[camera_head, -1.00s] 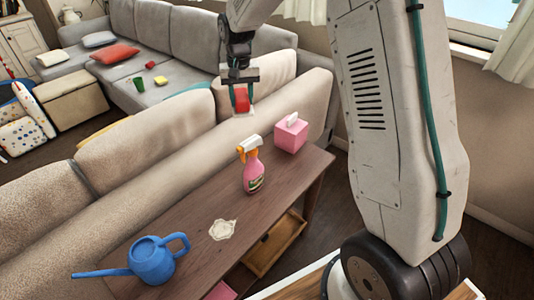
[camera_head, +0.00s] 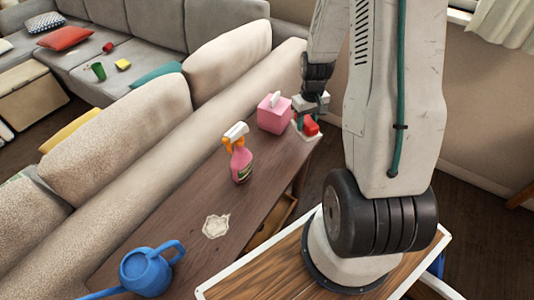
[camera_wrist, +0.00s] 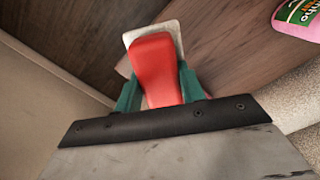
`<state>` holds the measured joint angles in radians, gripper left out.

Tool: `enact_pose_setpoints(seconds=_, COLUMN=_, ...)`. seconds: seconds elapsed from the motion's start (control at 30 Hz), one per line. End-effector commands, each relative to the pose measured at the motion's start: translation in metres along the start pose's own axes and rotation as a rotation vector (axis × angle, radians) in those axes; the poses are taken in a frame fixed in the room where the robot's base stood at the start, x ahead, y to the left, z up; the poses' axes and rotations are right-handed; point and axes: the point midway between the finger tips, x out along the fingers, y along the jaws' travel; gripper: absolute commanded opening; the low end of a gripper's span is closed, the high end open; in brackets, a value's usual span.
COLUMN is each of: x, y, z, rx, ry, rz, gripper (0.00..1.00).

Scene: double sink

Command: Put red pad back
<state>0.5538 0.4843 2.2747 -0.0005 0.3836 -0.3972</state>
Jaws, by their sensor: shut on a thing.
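The red pad (camera_head: 310,126) has a red grip and a pale, flat base. My gripper (camera_head: 307,117) is shut on its red grip, over the far right end of the dark wooden table, just right of the pink tissue box. In the wrist view, the red pad (camera_wrist: 155,65) sits between the green fingers of my gripper (camera_wrist: 158,92), with its pale base against the table's edge region. I cannot tell whether the base touches the table. A pale, irregular patch (camera_head: 215,227) lies on the table nearer the front.
The pink tissue box (camera_head: 274,115) stands close left of my gripper. A pink spray bottle (camera_head: 241,162) and a blue watering can (camera_head: 147,271) stand farther along the table (camera_head: 185,205). The sofa back (camera_head: 200,120) runs along its far side. Bare tabletop lies between them.

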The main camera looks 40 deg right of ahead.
Motion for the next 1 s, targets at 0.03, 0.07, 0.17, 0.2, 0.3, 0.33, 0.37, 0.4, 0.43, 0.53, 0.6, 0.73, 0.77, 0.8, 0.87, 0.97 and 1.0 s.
enact_pose_setpoints(seconds=0.03, x=0.011, y=0.005, z=0.020, rx=-0.065, ry=-0.005, rz=-0.003, gripper=0.18)
enact_pose_setpoints(seconds=0.07, x=0.016, y=0.006, z=0.028, rx=-0.115, ry=-0.005, rz=-0.003, gripper=0.18)
enact_pose_setpoints(seconds=0.17, x=0.028, y=0.007, z=0.047, rx=-0.279, ry=-0.002, rz=-0.001, gripper=0.18)
enact_pose_setpoints(seconds=0.2, x=0.031, y=0.006, z=0.050, rx=-0.340, ry=-0.001, rz=-0.001, gripper=0.18)
enact_pose_setpoints(seconds=0.3, x=0.035, y=0.006, z=0.053, rx=-0.457, ry=0.001, rz=0.000, gripper=0.18)
enact_pose_setpoints(seconds=0.33, x=0.035, y=0.006, z=0.053, rx=-0.482, ry=0.001, rz=0.001, gripper=0.18)
enact_pose_setpoints(seconds=0.37, x=0.036, y=0.005, z=0.053, rx=-0.504, ry=0.001, rz=0.001, gripper=0.18)
enact_pose_setpoints(seconds=0.4, x=0.036, y=0.004, z=0.051, rx=-0.525, ry=0.001, rz=0.001, gripper=0.18)
enact_pose_setpoints(seconds=0.43, x=0.036, y=0.002, z=0.050, rx=-0.536, ry=0.001, rz=0.001, gripper=0.18)
enact_pose_setpoints(seconds=0.53, x=0.038, y=-0.011, z=0.041, rx=-0.554, ry=0.000, rz=0.000, gripper=0.18)
enact_pose_setpoints(seconds=0.6, x=0.039, y=-0.026, z=0.033, rx=-0.556, ry=0.001, rz=0.000, gripper=0.18)
enact_pose_setpoints(seconds=0.73, x=0.043, y=-0.057, z=0.014, rx=-0.556, ry=0.001, rz=0.001, gripper=0.18)
enact_pose_setpoints(seconds=0.77, x=0.043, y=-0.064, z=0.010, rx=-0.556, ry=0.001, rz=0.001, gripper=0.18)
enact_pose_setpoints(seconds=0.8, x=0.044, y=-0.073, z=0.005, rx=-0.555, ry=0.001, rz=0.001, gripper=0.18)
enact_pose_setpoints(seconds=0.87, x=0.046, y=-0.087, z=-0.003, rx=-0.555, ry=0.002, rz=0.001, gripper=0.18)
enact_pose_setpoints(seconds=0.97, x=0.048, y=-0.105, z=-0.014, rx=-0.552, ry=0.002, rz=0.001, gripper=0.18)
enact_pose_setpoints(seconds=1.0, x=0.048, y=-0.112, z=-0.018, rx=-0.551, ry=0.001, rz=0.001, gripper=0.18)
